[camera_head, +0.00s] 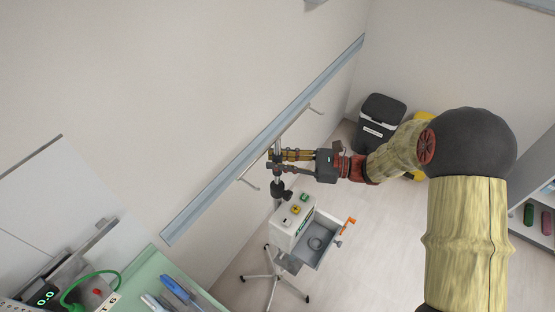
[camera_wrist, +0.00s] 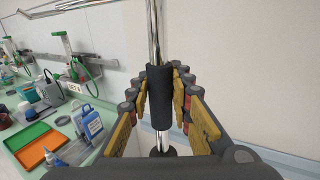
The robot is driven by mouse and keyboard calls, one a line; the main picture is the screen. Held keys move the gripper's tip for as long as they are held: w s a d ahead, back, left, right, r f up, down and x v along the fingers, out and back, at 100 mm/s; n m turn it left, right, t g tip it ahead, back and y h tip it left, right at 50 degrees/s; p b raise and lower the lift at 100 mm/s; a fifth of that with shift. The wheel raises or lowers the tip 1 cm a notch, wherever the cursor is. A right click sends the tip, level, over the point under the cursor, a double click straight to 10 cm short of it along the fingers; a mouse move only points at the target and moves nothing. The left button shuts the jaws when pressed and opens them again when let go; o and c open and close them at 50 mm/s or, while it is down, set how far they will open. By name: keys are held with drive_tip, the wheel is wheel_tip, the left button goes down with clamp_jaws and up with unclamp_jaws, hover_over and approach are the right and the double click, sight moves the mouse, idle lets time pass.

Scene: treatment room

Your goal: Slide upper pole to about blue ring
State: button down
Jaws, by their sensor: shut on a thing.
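The upper pole is a thin chrome rod (camera_wrist: 155,32) with a dark cylindrical sleeve (camera_wrist: 160,98), upright in the wrist view. My gripper (camera_wrist: 160,88) has its yellow-padded fingers on both sides of the sleeve and is shut on it. Below the sleeve the chrome shows again with a wider collar (camera_wrist: 163,151). In the head view my gripper (camera_head: 279,155) reaches in from the right at the pole, above a dark clamp or knob (camera_head: 279,189) on the wheeled stand. I cannot make out a blue ring in either view.
The stand carries a white control box (camera_head: 292,225) with an open grey drawer or tray (camera_head: 317,241) on a wheeled base (camera_head: 273,278). A blue-grey wall rail (camera_head: 262,140) runs close behind the pole. A green counter (camera_head: 150,272) with tools is lower left. A black bin (camera_head: 381,118) stands behind.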

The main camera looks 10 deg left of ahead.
drive_tip(key=shift+r, duration=0.1)
idle(0.3)
wheel_tip(320, 180, up, 18)
drive_tip(key=p, duration=1)
hover_over(278, 134)
drive_tip(key=c, duration=1.6)
unclamp_jaws()
drive_tip(key=d, duration=0.8)
drive_tip(key=w+d, duration=0.1)
drive_tip(key=d, duration=0.3)
